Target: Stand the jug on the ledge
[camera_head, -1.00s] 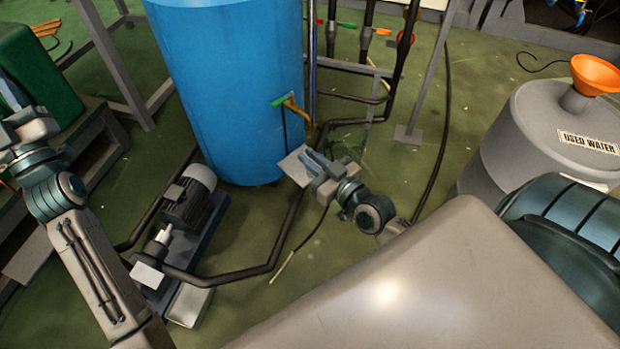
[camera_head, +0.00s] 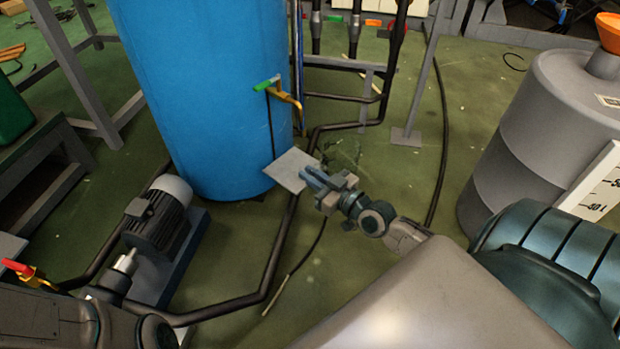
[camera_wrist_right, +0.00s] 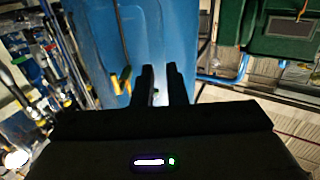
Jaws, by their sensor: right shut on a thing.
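A small pale flat plate (camera_head: 291,170), which may be the ledge, is at the foot of the blue tank, below its green-handled tap. My right gripper (camera_head: 308,175) is beside the plate's right edge, with its fingers pointing at the plate. Its fingers (camera_wrist_right: 158,85) are nearly together in the right wrist view, with something small and pale between them. A faint clear shape (camera_head: 343,153), perhaps the glass jug, shows just behind the gripper; its outline is too weak to tell its tilt. My left gripper is out of view; only part of my left arm shows at lower left.
The blue tank (camera_head: 205,90) has a green-handled brass tap (camera_head: 280,90). A pump (camera_head: 158,215) and black pipes (camera_head: 240,305) lie left and in front of it. A grey barrel (camera_head: 535,125) stands right. Green floor (camera_head: 400,185) is open between.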

